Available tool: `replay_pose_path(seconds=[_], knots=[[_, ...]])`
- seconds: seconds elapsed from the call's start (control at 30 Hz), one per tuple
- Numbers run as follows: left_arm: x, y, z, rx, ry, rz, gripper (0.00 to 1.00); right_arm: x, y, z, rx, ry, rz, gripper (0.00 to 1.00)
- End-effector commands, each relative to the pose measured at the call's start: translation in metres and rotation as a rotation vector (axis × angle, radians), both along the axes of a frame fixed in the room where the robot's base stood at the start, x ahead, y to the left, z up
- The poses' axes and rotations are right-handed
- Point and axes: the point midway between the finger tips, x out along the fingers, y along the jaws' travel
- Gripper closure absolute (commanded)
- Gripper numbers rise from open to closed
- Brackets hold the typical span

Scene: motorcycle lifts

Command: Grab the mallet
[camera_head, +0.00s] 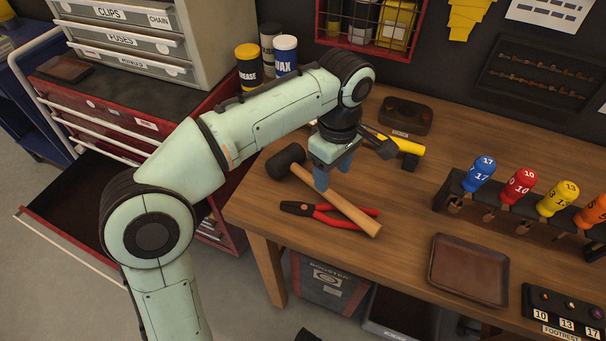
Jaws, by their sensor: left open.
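The mallet lies on the wooden workbench, with a black head (285,160) at the left and a light wooden handle (345,209) running down to the right. My left arm comes in from the left, and my left gripper (322,178) points down over the mallet, close to where the handle meets the head. The gripper is open, with blue fingertips at the handle. I cannot tell whether they touch it. The gripper hides part of the handle. My right gripper is not in view.
Red-handled pliers (325,213) lie beside the mallet's handle. A yellow-and-black tool (405,146) lies behind the gripper. A brown tray (468,270) and a rack of colored-handled drivers (517,188) stand to the right. The bench (420,205) is clear between them.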

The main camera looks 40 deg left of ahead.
Motion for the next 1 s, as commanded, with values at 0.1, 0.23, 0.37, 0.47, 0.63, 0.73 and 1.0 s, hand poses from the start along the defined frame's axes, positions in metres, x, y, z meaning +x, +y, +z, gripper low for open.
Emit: replay_pose_path(seconds=[0.1,0.23,0.37,0.47,0.63,0.73,1.0], knots=[[-0.004,-0.001,-0.018,0.002,0.004,-0.001,0.43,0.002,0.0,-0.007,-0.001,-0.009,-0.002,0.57],[-0.007,-0.001,-0.038,0.002,0.004,0.0,0.43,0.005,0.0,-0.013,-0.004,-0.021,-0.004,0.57],[-0.007,-0.002,-0.048,0.0,0.002,-0.001,0.43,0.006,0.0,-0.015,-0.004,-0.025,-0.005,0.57],[-0.007,-0.002,-0.05,0.0,0.001,-0.001,0.43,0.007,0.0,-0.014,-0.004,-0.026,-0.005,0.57],[-0.006,-0.002,-0.049,0.0,0.001,-0.001,0.49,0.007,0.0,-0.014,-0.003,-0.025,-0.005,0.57],[-0.006,-0.002,-0.049,0.0,0.001,-0.001,0.82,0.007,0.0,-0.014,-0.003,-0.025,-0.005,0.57],[-0.006,-0.002,-0.048,0.001,-0.001,-0.001,1.0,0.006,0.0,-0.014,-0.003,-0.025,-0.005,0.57]])
